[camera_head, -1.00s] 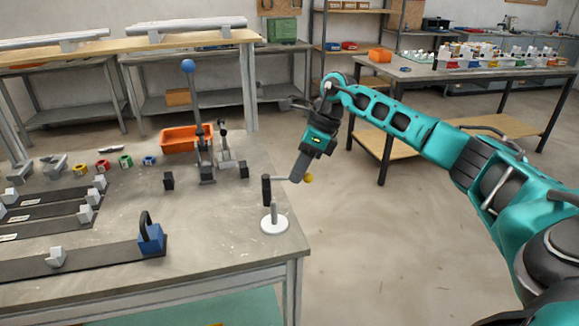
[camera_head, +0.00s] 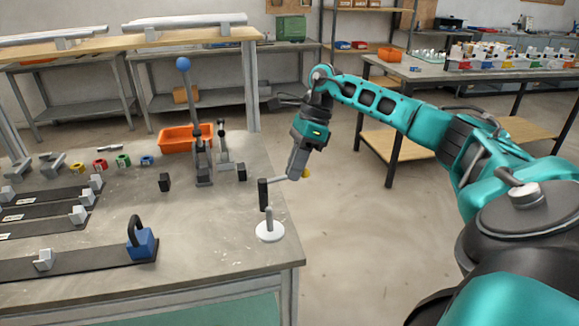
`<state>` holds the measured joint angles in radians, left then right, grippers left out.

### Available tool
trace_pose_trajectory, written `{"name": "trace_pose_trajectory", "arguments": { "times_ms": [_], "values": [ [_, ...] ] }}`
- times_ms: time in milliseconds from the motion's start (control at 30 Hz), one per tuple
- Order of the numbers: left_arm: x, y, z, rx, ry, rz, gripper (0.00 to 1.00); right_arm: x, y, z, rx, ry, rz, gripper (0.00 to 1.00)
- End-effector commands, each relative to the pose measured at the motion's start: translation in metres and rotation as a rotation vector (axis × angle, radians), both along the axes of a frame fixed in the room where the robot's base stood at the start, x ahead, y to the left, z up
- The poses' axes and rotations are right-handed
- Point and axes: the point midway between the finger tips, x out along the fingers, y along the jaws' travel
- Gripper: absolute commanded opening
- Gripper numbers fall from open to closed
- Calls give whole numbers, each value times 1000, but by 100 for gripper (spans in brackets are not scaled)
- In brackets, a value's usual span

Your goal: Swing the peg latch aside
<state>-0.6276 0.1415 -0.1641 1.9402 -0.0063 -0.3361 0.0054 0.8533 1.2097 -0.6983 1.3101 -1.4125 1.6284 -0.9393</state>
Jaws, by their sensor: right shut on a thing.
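What looks like the peg latch stands at the near right corner of the workbench (camera_head: 205,250). It has a white round base (camera_head: 270,232) with a thin post, a black upright piece (camera_head: 263,194) and a short grey bar (camera_head: 279,179) reaching right, past the bench edge. A yellow knob (camera_head: 307,173) shows at the bar's outer end, partly hidden by my fingers. My right gripper (camera_head: 297,166) comes down from above and is shut at this outer end; the exact contact is hidden. My left gripper is not in view.
A blue padlock-shaped block (camera_head: 141,243) sits on a dark strip at left. Open floor lies right of the bench.

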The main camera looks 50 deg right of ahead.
Motion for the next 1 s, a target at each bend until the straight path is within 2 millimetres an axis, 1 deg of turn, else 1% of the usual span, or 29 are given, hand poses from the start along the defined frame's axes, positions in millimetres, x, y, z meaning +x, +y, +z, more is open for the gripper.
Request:
{"name": "trace_pose_trajectory", "arguments": {
  "times_ms": [333, 367, 600, 633, 867, 1000],
  "values": [
    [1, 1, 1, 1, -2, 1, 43, 1, -1, 2, -2, -8, 5, 0],
    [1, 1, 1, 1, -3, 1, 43, 1, -1, 2, -2, -8, 5, 12],
    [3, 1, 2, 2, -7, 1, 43, 0, -1, 1, -2, -5, 4, 35],
    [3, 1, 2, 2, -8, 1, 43, 0, -1, 1, -1, -4, 5, 37],
    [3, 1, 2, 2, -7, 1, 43, 0, -1, 1, -1, -3, 4, 37],
    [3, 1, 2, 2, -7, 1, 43, 0, -6, 11, -2, -4, 2, 37]
  ]
}}
